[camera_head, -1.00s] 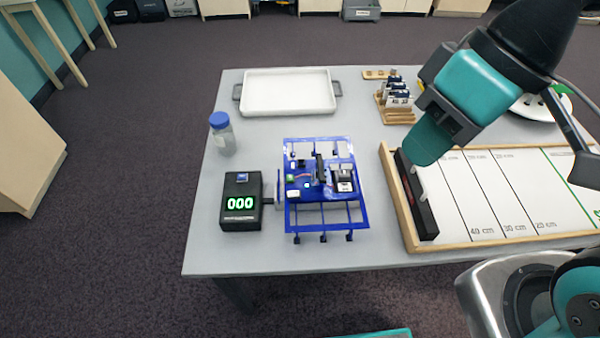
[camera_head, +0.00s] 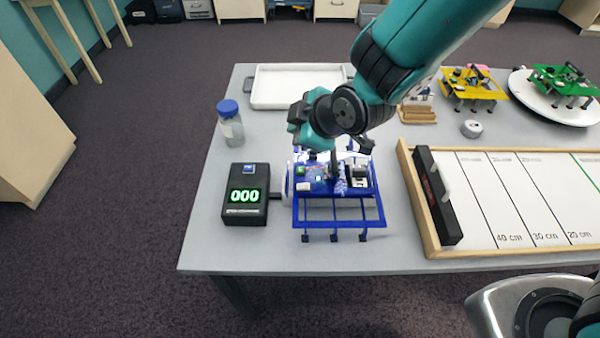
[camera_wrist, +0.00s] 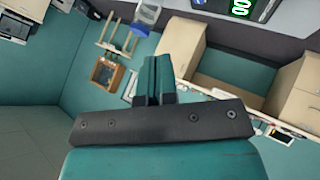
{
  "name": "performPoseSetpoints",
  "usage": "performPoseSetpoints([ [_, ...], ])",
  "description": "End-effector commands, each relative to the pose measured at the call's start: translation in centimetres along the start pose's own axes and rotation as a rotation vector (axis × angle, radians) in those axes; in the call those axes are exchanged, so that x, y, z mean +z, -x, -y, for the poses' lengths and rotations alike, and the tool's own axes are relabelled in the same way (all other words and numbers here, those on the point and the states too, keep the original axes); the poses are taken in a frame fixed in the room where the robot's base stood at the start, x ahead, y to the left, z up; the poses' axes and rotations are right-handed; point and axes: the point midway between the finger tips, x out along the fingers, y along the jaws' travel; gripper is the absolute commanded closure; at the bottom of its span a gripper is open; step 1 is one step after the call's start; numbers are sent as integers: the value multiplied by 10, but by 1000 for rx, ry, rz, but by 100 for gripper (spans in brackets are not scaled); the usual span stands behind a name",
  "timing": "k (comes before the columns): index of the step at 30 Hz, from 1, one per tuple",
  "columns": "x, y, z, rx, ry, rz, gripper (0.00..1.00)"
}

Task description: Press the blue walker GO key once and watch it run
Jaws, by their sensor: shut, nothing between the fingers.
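The blue walker (camera_head: 340,208) stands on the grey table, with circuit boards and small parts on top. A small green part (camera_head: 301,170) shows on its left side; I cannot tell which part is the GO key. My gripper (camera_head: 297,122) is above the walker's far left part, pointing left, apparently apart from it. In the wrist view its two fingers (camera_wrist: 161,78) are together and empty. My arm hides the walker's far edge. A black counter box (camera_head: 245,212) left of the walker reads 000, and its display also shows in the wrist view (camera_wrist: 241,7).
A blue-capped jar (camera_head: 231,128) stands behind the counter box. A white tray (camera_head: 275,85) is at the back. The wood-framed track (camera_head: 530,200) fills the right side. Yellow (camera_head: 472,88) and green (camera_head: 563,80) walkers stand at the back right.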

Motion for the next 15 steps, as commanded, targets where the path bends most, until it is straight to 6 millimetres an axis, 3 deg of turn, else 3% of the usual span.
performPoseSetpoints([
  [15, 4, -6, 4, 3, 3, -1, 100],
])
